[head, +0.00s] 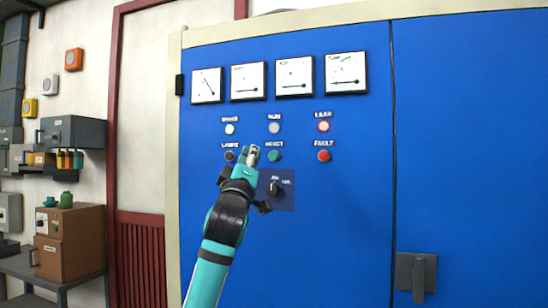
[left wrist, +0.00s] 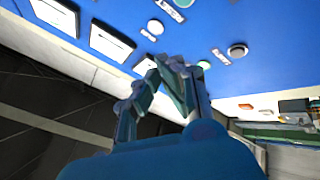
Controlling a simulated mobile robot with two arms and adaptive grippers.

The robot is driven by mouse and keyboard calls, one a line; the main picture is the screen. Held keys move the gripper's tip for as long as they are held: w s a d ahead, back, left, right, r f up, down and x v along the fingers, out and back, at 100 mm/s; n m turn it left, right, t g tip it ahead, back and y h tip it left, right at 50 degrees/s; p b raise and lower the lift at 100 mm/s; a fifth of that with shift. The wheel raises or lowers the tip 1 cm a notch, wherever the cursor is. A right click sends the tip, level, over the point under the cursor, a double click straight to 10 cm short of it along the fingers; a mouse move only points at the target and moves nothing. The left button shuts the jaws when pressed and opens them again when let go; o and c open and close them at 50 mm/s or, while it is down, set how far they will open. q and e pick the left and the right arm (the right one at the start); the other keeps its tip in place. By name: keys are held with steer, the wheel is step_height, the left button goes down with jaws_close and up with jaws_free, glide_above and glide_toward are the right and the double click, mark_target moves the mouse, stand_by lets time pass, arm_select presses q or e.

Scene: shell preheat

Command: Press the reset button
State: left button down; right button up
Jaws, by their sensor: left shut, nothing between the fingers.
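The reset button (head: 274,156) is a small green round button under a label that seems to read RESET, in the middle of the lower row on the blue cabinet (head: 330,230). My left gripper (head: 253,150) is shut and empty. Its tip appears just left of the reset button in the head view, between it and the dark button (head: 230,156). I cannot tell whether the tip touches the panel. In the left wrist view the shut fingers (left wrist: 167,72) point toward the blue panel, with a teal round part (left wrist: 184,3) at the top edge. My right gripper is not in view.
A red button (head: 323,156) sits right of the reset button. Lamps (head: 274,127) line the row above, under several gauges (head: 294,77). A black rotary switch (head: 274,188) is just below, close to my wrist. A door handle (head: 416,273) is at lower right.

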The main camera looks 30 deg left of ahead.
mark_target(274, 156)
arm_select(q)
steer(key=shift+w+a+p, duration=0.35)
steer(key=shift+w+p, duration=0.15)
steer(key=shift+w, duration=0.95)
steer(key=shift+w+a+p, duration=0.3)
steer(key=shift+w+p, duration=0.2)
steer(key=shift+w, duration=0.95)
steer(key=shift+w+a+p, duration=0.35)
steer(key=shift+w+p, duration=0.15)
steer(key=shift+w, duration=0.95)
steer(key=shift+w, duration=0.1)
steer(key=shift+w+a, duration=0.1)
steer(key=shift+w, duration=0.15)
